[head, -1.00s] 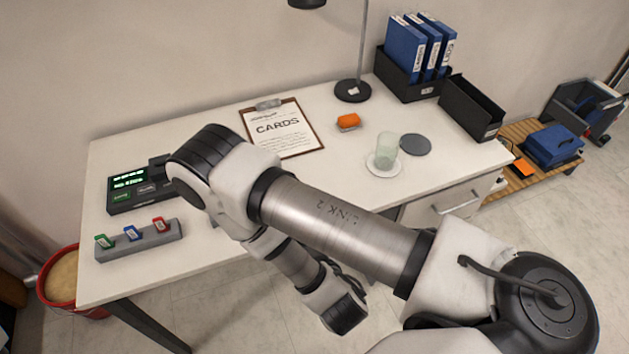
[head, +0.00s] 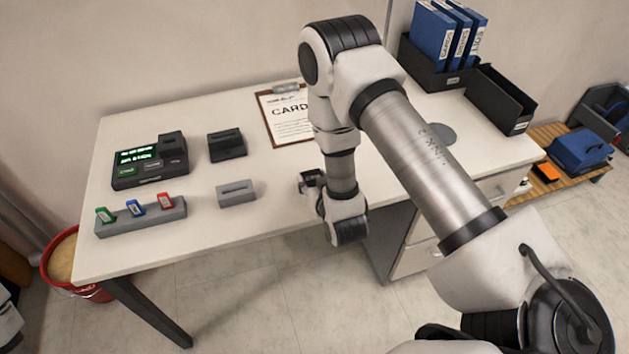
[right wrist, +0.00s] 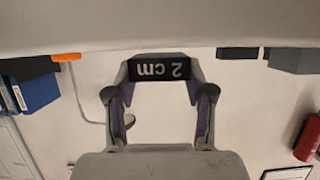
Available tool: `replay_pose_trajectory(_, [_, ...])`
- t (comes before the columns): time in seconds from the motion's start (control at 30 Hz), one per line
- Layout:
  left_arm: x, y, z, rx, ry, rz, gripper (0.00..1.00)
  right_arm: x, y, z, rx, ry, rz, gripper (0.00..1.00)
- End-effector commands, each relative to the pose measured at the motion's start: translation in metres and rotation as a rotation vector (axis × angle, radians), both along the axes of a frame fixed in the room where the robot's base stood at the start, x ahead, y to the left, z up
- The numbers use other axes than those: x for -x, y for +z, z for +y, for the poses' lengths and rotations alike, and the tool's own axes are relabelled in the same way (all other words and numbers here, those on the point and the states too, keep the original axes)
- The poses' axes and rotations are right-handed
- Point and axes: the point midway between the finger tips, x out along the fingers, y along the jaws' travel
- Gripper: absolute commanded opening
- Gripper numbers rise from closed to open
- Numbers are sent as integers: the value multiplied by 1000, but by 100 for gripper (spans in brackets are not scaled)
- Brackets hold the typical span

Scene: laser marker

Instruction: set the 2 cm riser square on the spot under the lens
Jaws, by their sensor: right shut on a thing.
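The 2 cm riser (right wrist: 158,69) is a dark block with white "2 cm" lettering, upside down in the right wrist view. My right gripper (right wrist: 158,82) is shut on it, with one finger on each side. In the head view my right gripper (head: 311,184) is near the table's front edge, right of the grey slotted block; the riser cannot be made out clearly there. I cannot make out a lens or the spot under it in either view. My left gripper is not in view.
On the white table (head: 185,235) stand a device with a green display (head: 150,162), a black slotted block (head: 227,145), a grey slotted block (head: 237,193), a rack with coloured tabs (head: 141,218) and a clipboard (head: 290,125). Blue binders (head: 445,35) stand at right.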

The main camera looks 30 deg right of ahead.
Motion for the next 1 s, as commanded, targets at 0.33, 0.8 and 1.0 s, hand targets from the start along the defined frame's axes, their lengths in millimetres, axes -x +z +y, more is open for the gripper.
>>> replay_pose_trajectory(0.33, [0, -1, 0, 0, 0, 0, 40, 0, -11, 0, 0, -1, -3, 8])
replay_pose_trajectory(0.8, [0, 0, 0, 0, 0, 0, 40, 0, -10, 0, 0, -1, -2, 78])
replay_pose_trajectory(1.0, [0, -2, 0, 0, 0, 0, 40, 21, -2, 6, 0, 0, 2, 78])
